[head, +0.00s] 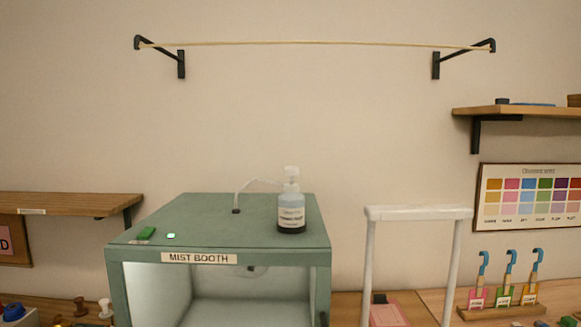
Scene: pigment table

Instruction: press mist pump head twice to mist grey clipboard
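A bottle (291,213) with a white pump head (292,173) stands upright on top of the green mist booth (180,215), near its right side. A thin clear tube runs from the pump to a dark fitting in the booth's top. The booth's front is open and its lit inside shows; its floor is cut off by the picture's lower edge. I see no grey clipboard. A pink board with a dark clip (388,314) lies on the table right of the booth, partly cut off. Neither of my grippers is in view.
A white frame (418,213) stands right of the booth. Blue-hooked tags (508,285) stand at far right. Wall shelves flank both sides; a line (315,42) spans above.

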